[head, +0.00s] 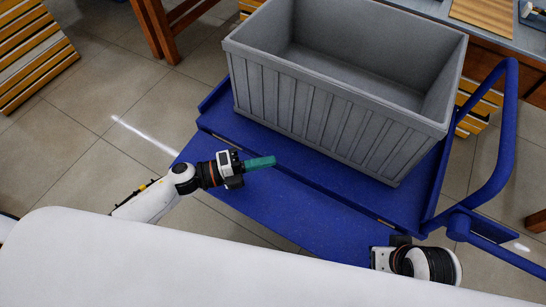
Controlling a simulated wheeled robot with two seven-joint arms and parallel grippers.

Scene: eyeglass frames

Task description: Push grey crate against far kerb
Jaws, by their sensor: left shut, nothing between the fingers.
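The grey crate (310,105) is a large, empty-looking ribbed box standing upright on a blue platform cart (290,220). It sits towards the far part of the deck, with bare blue deck in front of its near wall. A raised strip crosses the deck near the crate's near side. My left gripper (262,162) comes in from the left, its green fingers shut and empty, pointing right. It is in front of the crate's near wall; I cannot tell whether it touches. My right arm (425,262) shows at the lower right, its fingers hidden. The far kerb is hidden behind the crate.
The cart's blue tubular handle (505,130) rises at the right, beside the crate. A wooden-slatted pallet (32,55) lies at the upper left. A brown wooden stand (165,30) and a workbench (485,35) are behind. The tiled floor (85,120) at left is clear.

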